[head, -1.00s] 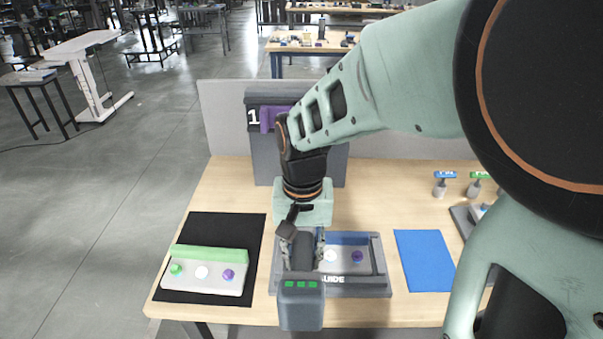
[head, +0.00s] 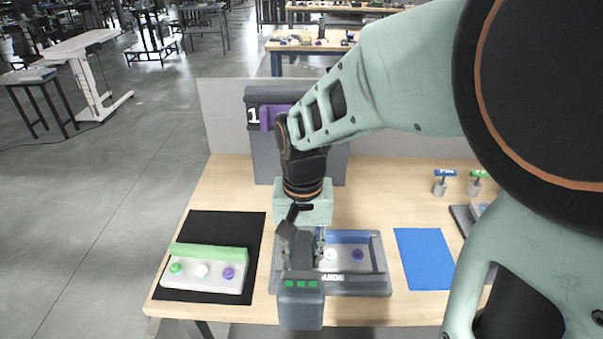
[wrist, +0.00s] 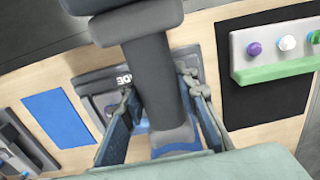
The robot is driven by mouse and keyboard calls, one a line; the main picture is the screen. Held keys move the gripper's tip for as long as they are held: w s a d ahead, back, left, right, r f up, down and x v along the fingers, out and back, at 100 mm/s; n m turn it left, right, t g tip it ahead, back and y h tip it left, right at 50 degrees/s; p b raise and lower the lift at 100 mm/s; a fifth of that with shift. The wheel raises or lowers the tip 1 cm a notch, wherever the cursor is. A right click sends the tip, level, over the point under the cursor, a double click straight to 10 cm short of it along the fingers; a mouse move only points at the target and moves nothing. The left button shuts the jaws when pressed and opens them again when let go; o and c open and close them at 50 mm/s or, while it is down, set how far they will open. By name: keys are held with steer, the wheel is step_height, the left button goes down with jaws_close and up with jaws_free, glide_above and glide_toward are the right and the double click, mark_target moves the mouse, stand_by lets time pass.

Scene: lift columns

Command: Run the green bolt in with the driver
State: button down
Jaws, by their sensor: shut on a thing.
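My gripper (head: 303,246) is shut on the driver (head: 300,308), a dark grey tool with a block end that shows several green lights. The wrist view shows the driver's thick shaft (wrist: 152,80) between the two fingers (wrist: 163,108). The driver is over the left part of the grey tray marked GUIDE (head: 372,288). A white bolt (head: 331,254) and a purple bolt (head: 357,254) show in the tray, right of the driver. No green bolt shows in the tray; the driver and gripper hide its left part. Whether the driver touches a bolt cannot be told.
Left, a pale block (head: 202,283) with a green bar and green, white and purple bolts lies on a black mat (head: 222,228). A blue mat (head: 424,260) lies right, empty. Blue-topped (head: 443,184) and green-topped (head: 477,183) tools stand behind it. A grey stand (head: 262,160) is at the back.

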mark_target(303, 244)
steer(key=shift+f, duration=1)
stand_by(3.5)
steer(key=shift+r, duration=0.2)
steer(key=shift+r+p, duration=1.8)
steer(key=shift+r, duration=0.65)
